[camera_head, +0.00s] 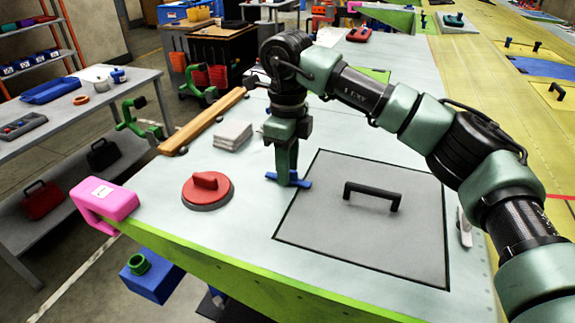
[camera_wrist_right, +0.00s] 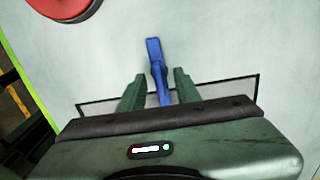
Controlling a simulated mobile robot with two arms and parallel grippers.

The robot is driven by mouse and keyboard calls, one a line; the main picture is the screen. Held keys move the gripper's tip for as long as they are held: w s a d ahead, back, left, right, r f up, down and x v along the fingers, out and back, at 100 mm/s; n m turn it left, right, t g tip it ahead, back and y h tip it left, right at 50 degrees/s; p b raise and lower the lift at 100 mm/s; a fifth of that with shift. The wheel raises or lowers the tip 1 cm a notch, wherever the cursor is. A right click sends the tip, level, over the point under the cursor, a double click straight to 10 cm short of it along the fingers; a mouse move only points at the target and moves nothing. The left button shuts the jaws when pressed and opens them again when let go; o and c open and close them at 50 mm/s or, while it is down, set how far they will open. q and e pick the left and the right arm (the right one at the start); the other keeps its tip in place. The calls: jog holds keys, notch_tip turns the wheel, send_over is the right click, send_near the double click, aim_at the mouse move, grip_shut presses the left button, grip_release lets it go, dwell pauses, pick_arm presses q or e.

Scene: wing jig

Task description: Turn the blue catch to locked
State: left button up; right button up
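The blue catch (camera_head: 272,177) is a small bar on the pale wing panel, at the left edge of a grey square hatch (camera_head: 345,240) with a black handle. In the right wrist view the catch (camera_wrist_right: 155,58) runs lengthwise between the fingers. My right gripper (camera_head: 287,180) points down at the catch in the head view. In the right wrist view my right gripper (camera_wrist_right: 160,75) is open, one finger on each side of the catch, with narrow gaps visible. The middle of the catch is partly hidden by the fingers in the head view. My left gripper is not in view.
A red round knob (camera_head: 207,189) sits left of the catch, with a stack of white pads (camera_head: 233,135) and a wooden bar (camera_head: 203,121) behind. A pink clamp (camera_head: 105,198) grips the left edge. A white-grey latch (camera_head: 464,228) lies right of the hatch.

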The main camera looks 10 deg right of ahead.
notch_tip(320, 180, up, 8)
jog(key=shift+f+b, duration=0.1)
jog(key=shift+b, duration=0.5)
